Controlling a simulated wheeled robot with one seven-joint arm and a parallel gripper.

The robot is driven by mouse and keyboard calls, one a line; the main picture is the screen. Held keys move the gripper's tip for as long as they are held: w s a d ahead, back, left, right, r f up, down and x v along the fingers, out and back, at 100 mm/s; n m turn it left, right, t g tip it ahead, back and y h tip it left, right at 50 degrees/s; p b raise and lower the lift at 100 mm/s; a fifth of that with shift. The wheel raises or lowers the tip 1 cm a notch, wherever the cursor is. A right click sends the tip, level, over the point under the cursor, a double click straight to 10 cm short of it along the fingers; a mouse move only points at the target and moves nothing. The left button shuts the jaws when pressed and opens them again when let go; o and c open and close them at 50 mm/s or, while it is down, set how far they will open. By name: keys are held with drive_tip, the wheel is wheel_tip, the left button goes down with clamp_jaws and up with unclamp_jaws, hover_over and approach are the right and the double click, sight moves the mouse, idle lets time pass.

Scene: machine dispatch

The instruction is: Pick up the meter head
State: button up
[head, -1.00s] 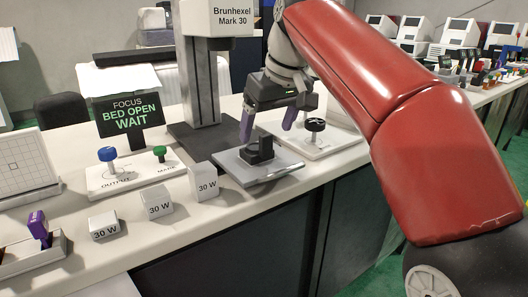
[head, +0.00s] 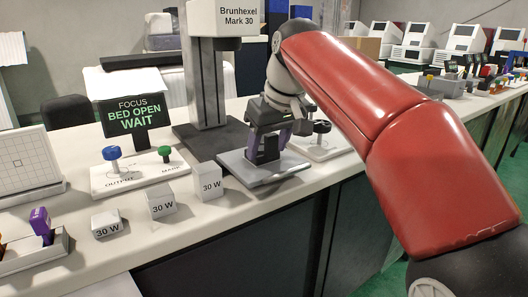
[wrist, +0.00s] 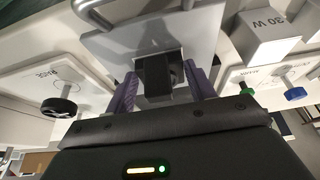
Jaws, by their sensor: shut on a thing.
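The meter head appears to be the black block (head: 268,152) standing on the grey plate (head: 240,170) of the Brunhexel machine. It also shows in the wrist view (wrist: 153,75), between my purple fingers. My gripper (head: 269,145) is down over the plate, with one finger on each side of the block, shut on it; the fingers show in the wrist view (wrist: 163,92) too. The block still looks to be at the plate. Its lower part and the exact finger contact are partly hidden.
The machine column (head: 207,85) rises close behind. A panel with a black knob (head: 322,127) is to the right. White 30 W blocks (head: 161,204) and the OUTPUT/MARK panel (head: 135,177) are to the left. A sign (head: 132,115) reads BED OPEN WAIT.

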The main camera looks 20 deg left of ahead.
drive_tip(key=shift+r, duration=0.25)
drive_tip(key=shift+c, duration=0.2)
